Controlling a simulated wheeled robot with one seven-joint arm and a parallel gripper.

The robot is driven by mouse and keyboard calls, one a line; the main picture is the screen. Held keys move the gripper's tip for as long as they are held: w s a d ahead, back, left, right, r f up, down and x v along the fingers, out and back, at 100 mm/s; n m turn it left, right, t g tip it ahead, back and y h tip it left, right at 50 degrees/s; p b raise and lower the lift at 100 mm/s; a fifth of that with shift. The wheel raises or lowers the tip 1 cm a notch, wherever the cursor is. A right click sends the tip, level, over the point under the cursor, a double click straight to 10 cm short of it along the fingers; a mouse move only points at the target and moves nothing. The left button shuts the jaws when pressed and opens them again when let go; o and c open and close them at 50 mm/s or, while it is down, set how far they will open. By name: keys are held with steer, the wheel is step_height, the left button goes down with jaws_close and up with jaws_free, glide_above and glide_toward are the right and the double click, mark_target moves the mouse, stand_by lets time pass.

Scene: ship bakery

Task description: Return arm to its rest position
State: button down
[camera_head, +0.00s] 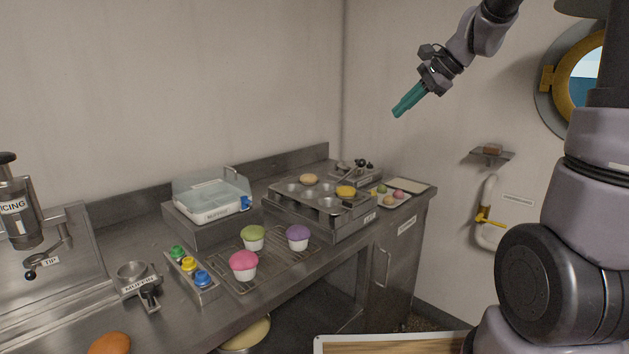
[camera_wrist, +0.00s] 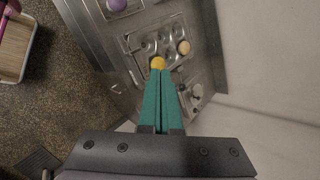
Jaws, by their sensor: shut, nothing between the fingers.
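My gripper (camera_head: 407,101) is raised in the air in front of the back wall, above the right end of the steel counter (camera_head: 300,267). Its teal fingers point down and to the left and are shut with nothing between them. In the wrist view the fingers of my gripper (camera_wrist: 160,76) lie together, pointing toward the counter far below. The fingers touch nothing. My arm reaches in from the upper right of the head view.
A muffin tin (camera_head: 325,203) sits on a raised steel block. Three frosted cupcakes, including a pink one (camera_head: 243,262), stand on a wire rack (camera_head: 290,262). A lidded clear case (camera_head: 213,195) is behind. A wall shelf (camera_head: 491,155) and porthole (camera_head: 548,80) are at right.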

steer(key=s+d+n+t+h, duration=0.1)
steer(key=s+n, duration=0.3)
steer(key=s, duration=0.7)
steer(key=s+d+n+h, duration=0.2)
steer(key=s+n+h, duration=0.2)
steer(key=s, duration=0.7)
steer(key=shift+s+r+n+t, duration=0.4)
steer(key=shift+r+n, duration=0.05)
steer(key=shift+n, duration=0.35)
steer(key=shift+d, duration=0.1)
